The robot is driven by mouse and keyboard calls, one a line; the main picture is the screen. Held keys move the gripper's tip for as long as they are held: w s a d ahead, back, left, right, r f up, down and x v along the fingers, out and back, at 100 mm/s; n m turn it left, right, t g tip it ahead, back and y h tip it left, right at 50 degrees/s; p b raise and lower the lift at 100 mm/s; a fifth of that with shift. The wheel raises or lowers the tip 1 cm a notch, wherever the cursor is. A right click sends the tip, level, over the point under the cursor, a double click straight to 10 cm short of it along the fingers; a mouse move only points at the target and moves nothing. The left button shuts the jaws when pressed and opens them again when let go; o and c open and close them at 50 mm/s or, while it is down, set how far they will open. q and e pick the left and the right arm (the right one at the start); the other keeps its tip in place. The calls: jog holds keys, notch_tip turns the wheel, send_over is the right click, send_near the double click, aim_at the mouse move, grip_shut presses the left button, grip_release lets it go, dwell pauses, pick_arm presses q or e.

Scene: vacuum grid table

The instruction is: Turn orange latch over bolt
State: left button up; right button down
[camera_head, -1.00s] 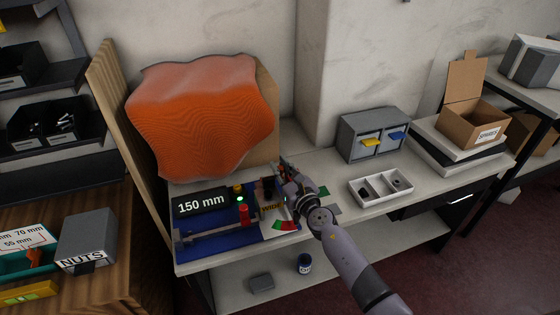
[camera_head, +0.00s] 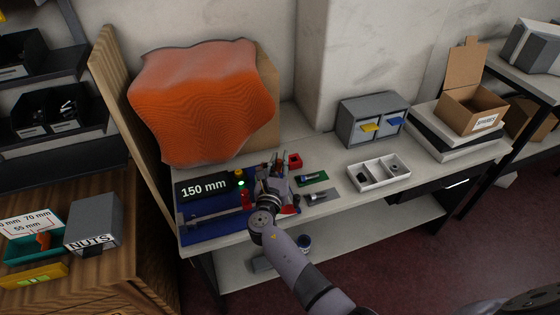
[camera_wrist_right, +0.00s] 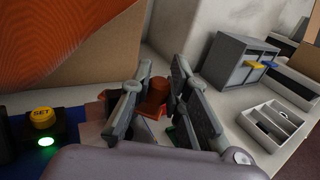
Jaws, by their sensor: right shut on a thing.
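My right gripper (camera_head: 277,160) is over the right part of the blue mat (camera_head: 200,232) on the bench. In the right wrist view its two fingers (camera_wrist_right: 157,100) stand on either side of an orange-red piece (camera_wrist_right: 155,97), with a gap between them. I take this piece as held, but I cannot tell whether it is the orange latch. No bolt can be made out clearly; the gripper covers much of that spot. A small red block (camera_head: 295,160) lies right of the gripper in the head view. My left gripper is not in view.
A black 150 mm display (camera_head: 203,187) and a yellow SET button (camera_wrist_right: 41,117) with a green light stand left of the gripper. A green pad (camera_head: 312,178), a divided white tray (camera_head: 378,184) and a grey drawer cabinet (camera_head: 371,118) are to the right. A large orange wavy panel (camera_head: 205,105) rises behind.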

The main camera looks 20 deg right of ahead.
jog(key=shift+h, duration=0.3)
jog(key=c, duration=1.5)
grip_release()
jog(key=shift+s+a, duration=0.1)
jog(key=v, duration=1.1)
jog(key=shift+s+a+r, duration=0.15)
jog(key=shift+s, duration=0.25)
